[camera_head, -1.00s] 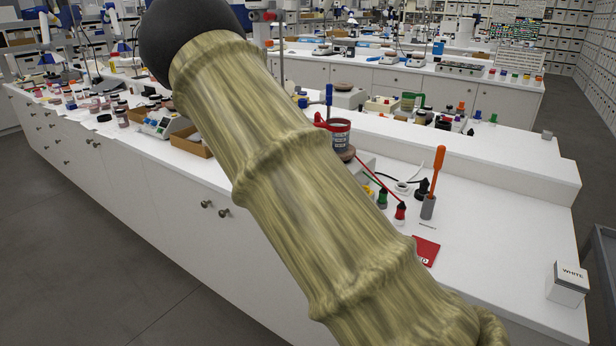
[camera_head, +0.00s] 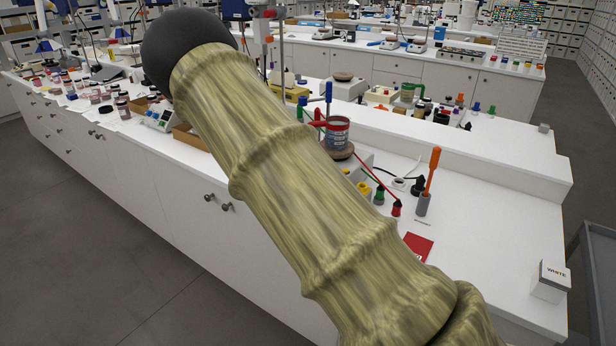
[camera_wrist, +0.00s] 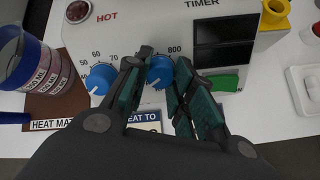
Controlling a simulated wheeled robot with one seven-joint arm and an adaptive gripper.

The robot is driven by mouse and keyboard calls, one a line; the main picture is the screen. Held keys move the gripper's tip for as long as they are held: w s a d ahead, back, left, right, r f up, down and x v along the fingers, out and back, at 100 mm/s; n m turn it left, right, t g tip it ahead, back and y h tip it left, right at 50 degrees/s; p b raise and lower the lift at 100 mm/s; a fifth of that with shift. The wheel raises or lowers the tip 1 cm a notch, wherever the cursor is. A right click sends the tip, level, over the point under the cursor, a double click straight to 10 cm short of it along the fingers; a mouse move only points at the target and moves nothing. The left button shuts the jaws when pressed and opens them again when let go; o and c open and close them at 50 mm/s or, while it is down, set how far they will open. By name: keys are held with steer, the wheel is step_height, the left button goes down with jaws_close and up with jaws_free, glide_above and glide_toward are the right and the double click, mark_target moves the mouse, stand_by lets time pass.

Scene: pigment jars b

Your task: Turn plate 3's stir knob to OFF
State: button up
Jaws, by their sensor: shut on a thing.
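In the wrist view, a white plate unit (camera_wrist: 125,32) has a front panel with two blue knobs. The right blue knob (camera_wrist: 159,73), near an "800" mark, sits between the fingers of my gripper (camera_wrist: 163,62). The gripper is shut on this knob, and the fingers hide part of its dial. The left blue knob (camera_wrist: 100,79), by marks from 50 to 80, stands free beside the left finger. I cannot read a plate number or an OFF mark. In the head view, my arm covers most of the unit, and the gripper is hidden.
The wrist view shows a dark timer display (camera_wrist: 224,42), a green button (camera_wrist: 222,83), a red HOT lamp (camera_wrist: 78,11) and a graduated vessel (camera_wrist: 40,70) at left. In the head view, an orange-handled tool (camera_head: 431,175) and a white box (camera_head: 551,281) stand on the right bench.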

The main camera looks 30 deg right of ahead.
steer(key=shift+d+r+n, duration=0.1)
steer(key=shift+n, duration=0.3)
steer(key=o, duration=1.1)
steer(key=shift+c, duration=0.2)
steer(key=v, duration=1.2)
